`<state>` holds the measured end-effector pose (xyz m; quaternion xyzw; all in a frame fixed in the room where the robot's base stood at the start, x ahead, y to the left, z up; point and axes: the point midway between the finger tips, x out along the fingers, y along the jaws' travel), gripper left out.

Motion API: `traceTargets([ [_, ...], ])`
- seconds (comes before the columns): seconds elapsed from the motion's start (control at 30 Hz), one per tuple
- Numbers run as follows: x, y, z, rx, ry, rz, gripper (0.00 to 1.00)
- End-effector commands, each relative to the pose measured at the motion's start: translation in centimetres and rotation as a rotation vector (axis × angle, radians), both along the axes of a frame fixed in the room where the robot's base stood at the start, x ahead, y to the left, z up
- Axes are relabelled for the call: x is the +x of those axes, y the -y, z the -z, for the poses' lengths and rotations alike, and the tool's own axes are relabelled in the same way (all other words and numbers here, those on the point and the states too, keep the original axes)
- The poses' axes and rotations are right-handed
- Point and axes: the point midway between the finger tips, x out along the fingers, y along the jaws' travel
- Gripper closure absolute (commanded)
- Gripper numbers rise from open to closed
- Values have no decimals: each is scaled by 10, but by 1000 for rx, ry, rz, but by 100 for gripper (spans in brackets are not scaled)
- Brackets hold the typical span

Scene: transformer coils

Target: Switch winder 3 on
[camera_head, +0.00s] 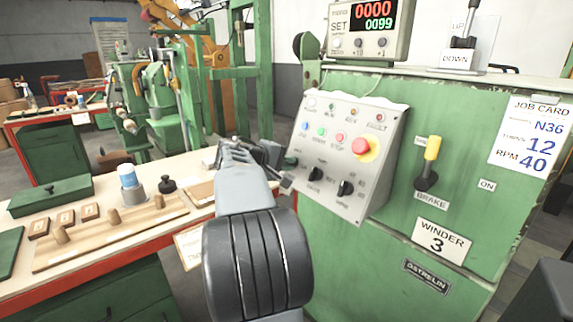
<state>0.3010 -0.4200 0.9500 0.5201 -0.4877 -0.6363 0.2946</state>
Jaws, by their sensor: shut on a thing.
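Winder 3 is the green machine (340,240) on the right, with a "WINDER 3" label. Its sloped grey control panel (365,135) carries a red emergency button on a yellow base (366,149), small coloured buttons and a row of black rotary knobs. My gripper (284,172) is at the left edge of this panel, shut on the leftmost knob (291,161), as far as I can see. The fingertips are small and partly hidden by my wrist. The middle knob (315,174) and right knob (345,188) are free. The counter display (374,18) above is lit.
A job card (531,138) hangs at right. The workbench (110,235) at left holds a green box (50,195), a wooden rack and a blue-capped container (129,178).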

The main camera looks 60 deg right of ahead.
Motion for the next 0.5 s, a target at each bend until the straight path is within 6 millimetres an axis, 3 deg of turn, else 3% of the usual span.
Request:
traceTargets([
  [0.13, 0, 0, -1, -1, 4, 1, 100],
  [0.17, 0, 0, -1, -1, 4, 1, 87],
  [0.2, 0, 0, -1, -1, 3, 0, 83],
  [0.4, 0, 0, 0, -1, 2, 0, 64],
  [0.5, 0, 0, 0, 0, 1, -1, 63],
])
